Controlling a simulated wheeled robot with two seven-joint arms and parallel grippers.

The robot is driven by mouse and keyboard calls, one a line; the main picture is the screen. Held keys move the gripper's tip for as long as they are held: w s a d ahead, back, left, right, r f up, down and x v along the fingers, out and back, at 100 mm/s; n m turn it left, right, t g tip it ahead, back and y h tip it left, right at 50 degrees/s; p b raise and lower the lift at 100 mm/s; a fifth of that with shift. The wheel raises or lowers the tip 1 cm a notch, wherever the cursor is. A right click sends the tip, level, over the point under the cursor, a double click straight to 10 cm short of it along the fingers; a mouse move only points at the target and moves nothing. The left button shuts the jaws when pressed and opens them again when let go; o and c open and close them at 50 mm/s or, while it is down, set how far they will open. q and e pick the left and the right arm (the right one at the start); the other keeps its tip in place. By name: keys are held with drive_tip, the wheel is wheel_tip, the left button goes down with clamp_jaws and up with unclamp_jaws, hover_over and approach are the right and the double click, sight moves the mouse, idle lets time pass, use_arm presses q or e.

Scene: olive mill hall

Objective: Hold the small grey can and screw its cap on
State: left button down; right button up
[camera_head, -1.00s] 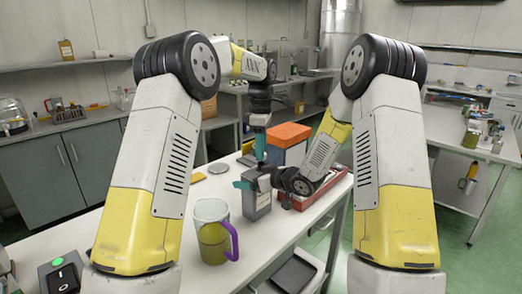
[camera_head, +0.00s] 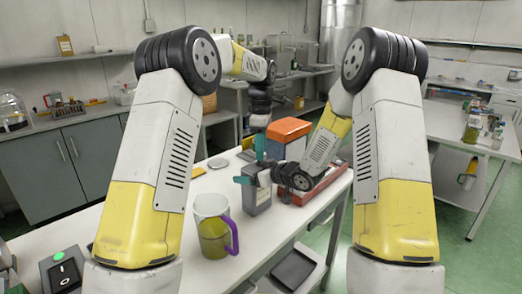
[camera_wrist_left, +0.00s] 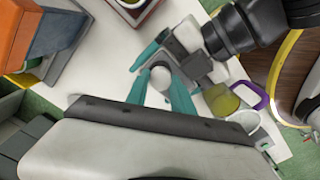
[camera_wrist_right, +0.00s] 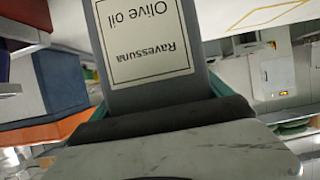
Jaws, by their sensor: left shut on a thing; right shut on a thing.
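The small grey can (camera_head: 264,199) is upright at the table's far right part. My right gripper (camera_head: 255,180) is shut on it from the right, and its label shows in the right wrist view (camera_wrist_right: 145,40). My left gripper (camera_head: 260,147) points down over the can's top. In the left wrist view its teal fingers (camera_wrist_left: 159,92) are shut on a pale round cap (camera_wrist_left: 158,77). I cannot tell whether the cap touches the can's neck, which is hidden.
A jug (camera_head: 212,225) with a purple handle and olive liquid stands in front of the can. An orange-topped box (camera_head: 288,130) and a red tray (camera_head: 325,184) are close behind and right. A flat disc (camera_head: 218,163) lies left. The table's front left has a switch box (camera_head: 66,274).

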use_arm(q)
drive_tip(key=shift+f, duration=0.5)
